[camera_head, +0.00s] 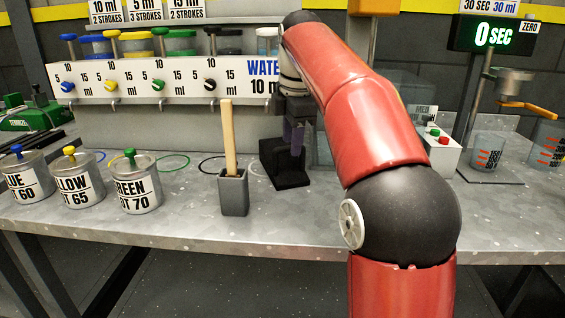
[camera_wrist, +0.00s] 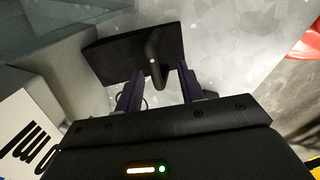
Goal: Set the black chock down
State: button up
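The black chock (camera_head: 289,180) sits on the grey bench, below my gripper, near the dispenser's water end. In the wrist view the chock (camera_wrist: 112,58) shows as a dark block with a curved handle standing up from it. My gripper (camera_head: 294,146) points down over it. In the wrist view my gripper's fingers (camera_wrist: 160,72) are apart, one on each side of the handle, with gaps visible between handle and fingers. The chock looks flat on the bench; its underside is hidden.
A grey holder (camera_head: 233,195) with a wooden stick stands just left of the chock. Three labelled pails (camera_head: 138,190) stand farther left. The dispenser panel (camera_head: 130,85) is behind. A red-and-green button box (camera_head: 441,152) and measuring cups (camera_head: 490,152) are right.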

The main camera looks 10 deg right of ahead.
aim_at(288, 171)
jog(key=f, duration=0.1)
jog(key=w+f, duration=0.1)
jog(key=f, duration=0.1)
jog(key=f+b, duration=0.1)
jog(key=f, duration=0.1)
jog(key=shift+w+a+f, duration=0.15)
jog(key=shift+w, duration=0.25)
grip_shut()
